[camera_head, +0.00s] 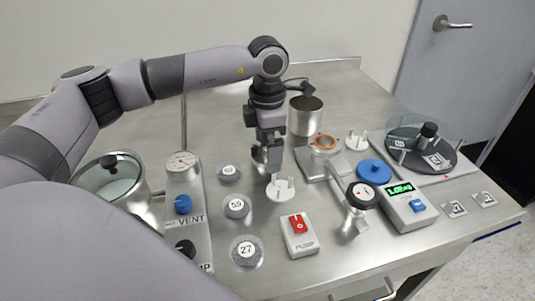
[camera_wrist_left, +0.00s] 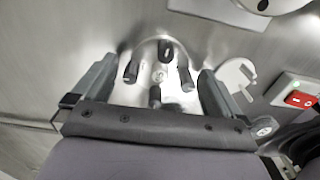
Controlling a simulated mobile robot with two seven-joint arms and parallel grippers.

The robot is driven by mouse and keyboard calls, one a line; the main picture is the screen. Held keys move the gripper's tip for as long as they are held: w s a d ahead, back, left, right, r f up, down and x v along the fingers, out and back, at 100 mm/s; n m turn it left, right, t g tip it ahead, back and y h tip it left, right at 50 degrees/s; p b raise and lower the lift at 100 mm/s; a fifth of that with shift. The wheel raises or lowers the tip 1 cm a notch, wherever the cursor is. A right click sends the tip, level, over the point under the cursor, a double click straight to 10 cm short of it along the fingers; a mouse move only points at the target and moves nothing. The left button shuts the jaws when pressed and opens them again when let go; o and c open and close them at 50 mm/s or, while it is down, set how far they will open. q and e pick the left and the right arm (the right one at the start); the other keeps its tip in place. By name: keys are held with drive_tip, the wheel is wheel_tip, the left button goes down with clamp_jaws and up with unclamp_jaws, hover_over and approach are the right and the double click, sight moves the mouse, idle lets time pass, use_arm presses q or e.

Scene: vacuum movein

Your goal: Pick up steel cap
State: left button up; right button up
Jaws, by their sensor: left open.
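My left gripper (camera_head: 267,160) reaches down over the middle of the steel bench, with its fingers pointing at the top. In the left wrist view its two fingers (camera_wrist_left: 157,70) are spread apart with a gap between them. A shiny rounded steel piece with several black posts (camera_wrist_left: 160,76) shows in that gap; it looks like the steel cap, but I cannot be sure. No finger contact with it is clear. In the head view the gripper hides this spot. My right gripper is not in view.
A white notched disc (camera_head: 281,190) lies just in front of the gripper. A steel cup (camera_head: 305,116) stands behind. A pump switch (camera_head: 299,236), several numbered round pieces (camera_head: 236,207), a valve (camera_head: 361,197) and a scale (camera_head: 408,207) stand around. The back left bench is clear.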

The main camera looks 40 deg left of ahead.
use_arm(q)
drive_tip(key=shift+f, duration=0.3)
drive_tip(key=c, duration=1.1)
drive_tip(key=shift+o, duration=0.2)
drive_tip(key=shift+r, duration=0.1)
